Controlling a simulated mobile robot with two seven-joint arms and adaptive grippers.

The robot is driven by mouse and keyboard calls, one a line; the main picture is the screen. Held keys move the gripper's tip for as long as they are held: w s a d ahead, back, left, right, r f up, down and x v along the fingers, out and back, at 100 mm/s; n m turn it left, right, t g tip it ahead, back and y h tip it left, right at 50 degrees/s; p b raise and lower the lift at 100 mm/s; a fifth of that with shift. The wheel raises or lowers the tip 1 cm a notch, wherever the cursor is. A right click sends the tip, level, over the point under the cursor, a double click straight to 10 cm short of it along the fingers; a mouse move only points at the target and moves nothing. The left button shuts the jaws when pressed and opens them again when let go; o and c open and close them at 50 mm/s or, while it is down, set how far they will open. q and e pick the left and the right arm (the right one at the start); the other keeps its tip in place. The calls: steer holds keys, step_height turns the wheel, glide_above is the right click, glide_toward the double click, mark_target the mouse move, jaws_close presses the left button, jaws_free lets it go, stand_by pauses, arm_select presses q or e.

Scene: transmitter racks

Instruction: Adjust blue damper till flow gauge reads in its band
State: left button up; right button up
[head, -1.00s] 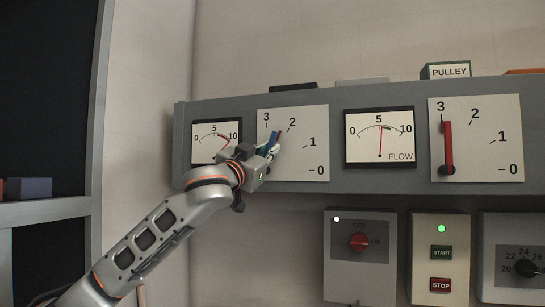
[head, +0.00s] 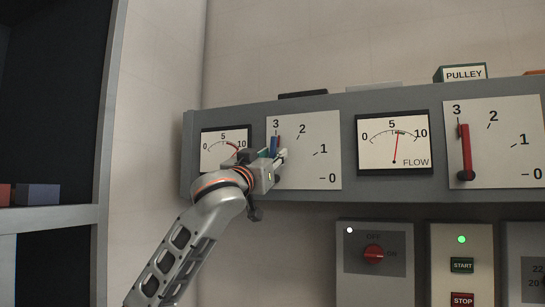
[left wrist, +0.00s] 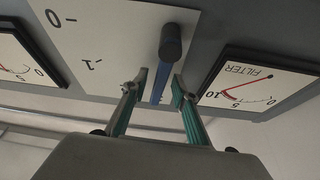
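The blue damper lever (head: 274,146) stands nearly upright, its tip by the 3 on its white scale plate (head: 318,155). My left gripper (head: 278,158) is at this lever and hides its lower part. In the left wrist view the blue lever (left wrist: 158,88) lies between the two fingers of my left gripper (left wrist: 160,92), with a narrow gap on each side; the fingers are apart. The flow gauge (head: 379,156) has its red needle a little right of 5, apparently at the small coloured band. My right gripper is not in view.
Left of the blue damper is the filter gauge (head: 214,160), partly covered by my gripper. A red lever (head: 466,145) stands upright at 3 on the right plate. Control boxes (head: 375,262) hang below. A shelf (head: 60,218) is at left.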

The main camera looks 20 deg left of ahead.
arm_select(q)
steer(key=v, duration=1.2)
steer(key=shift+w, duration=0.1)
stand_by(0.4)
steer(key=w+d+f+m+g+h, duration=0.1)
steer(key=w+d+f+g, duration=0.15)
steer(key=f, duration=1.55)
steer(key=w+d+f+g, duration=0.15)
steer(key=w+f, duration=0.25)
steer(key=f, duration=1.5)
steer(key=s+f+g, duration=0.2)
steer(key=s+f, duration=0.1)
steer(key=f, duration=0.8)
steer(key=s+f+g, duration=0.1)
steer(key=s+f, duration=0.3)
steer(key=f, duration=0.7)
steer(key=s+d+f+m+g, duration=0.1)
steer(key=s+f+g, duration=0.3)
steer(key=s+f, duration=2.1)
steer(key=shift+s+d+f+g, duration=0.2)
steer(key=shift+s+f+g, duration=0.1)
steer(key=shift+s, duration=0.45)
